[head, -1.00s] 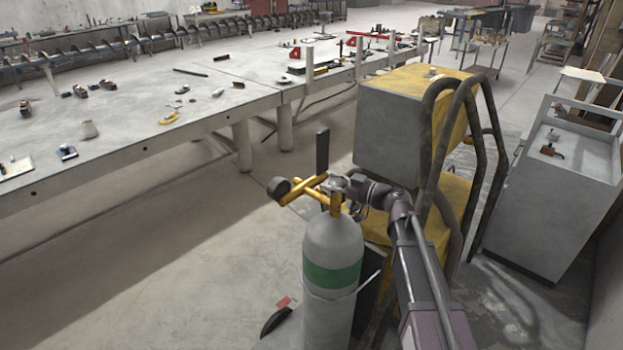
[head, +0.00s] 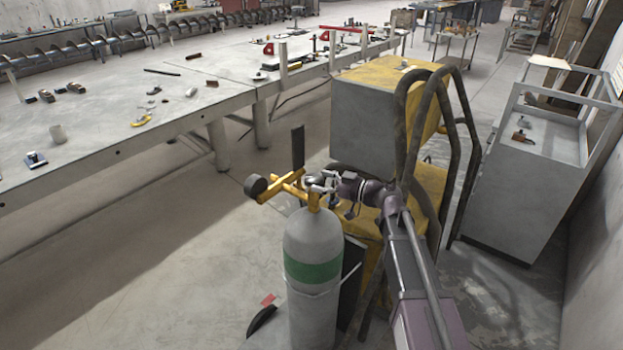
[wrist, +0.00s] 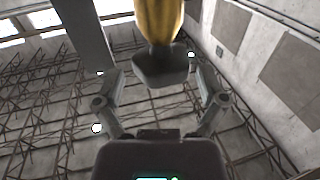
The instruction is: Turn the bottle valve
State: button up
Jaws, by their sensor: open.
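The gas bottle (head: 313,250) is grey with a green band and stands upright in the head view. A yellow valve fitting with a round gauge (head: 256,186) sits on its top. My gripper (head: 318,184) is at the valve, reaching in from the right, and partly hides it. In the wrist view my gripper (wrist: 160,85) is open, with its fingers spread to both sides. A yellow part with a dark grey end (wrist: 160,65) shows between and above the fingers. I cannot tell whether the fingers touch it.
A yellow and grey machine (head: 375,115) with curved dark rails stands just behind my arm. A grey cabinet (head: 520,190) stands at the right. A long steel table (head: 110,110) with several small tools is at the left. The floor between table and bottle is clear.

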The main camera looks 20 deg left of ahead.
jog(key=s+d, duration=0.1)
jog(key=d, duration=0.7)
dwell(0.4)
jog(key=s+d+f+m+g+h, duration=0.1)
jog(key=s+d+f+m+h, duration=0.35)
jog(key=f, duration=0.25)
jog(key=s+d+f+m+g+h, duration=0.1)
jog(key=s+d+f+m+h, duration=0.2)
jog(key=s+d+f+h, duration=0.25)
jog(key=s+d+f+m+h, duration=0.3)
jog(key=d+m+h, duration=0.1)
jog(key=d, duration=0.4)
jog(key=s+d+f+m+h, duration=0.2)
jog(key=d+m, duration=0.3)
jog(key=d, duration=0.3)
jog(key=shift+s+d+f+g+h, duration=0.15)
jog(key=shift+s+f+g+h, duration=0.35)
jog(key=shift+h, duration=0.4)
jog(key=shift+w, duration=0.1)
jog(key=c, duration=0.5)
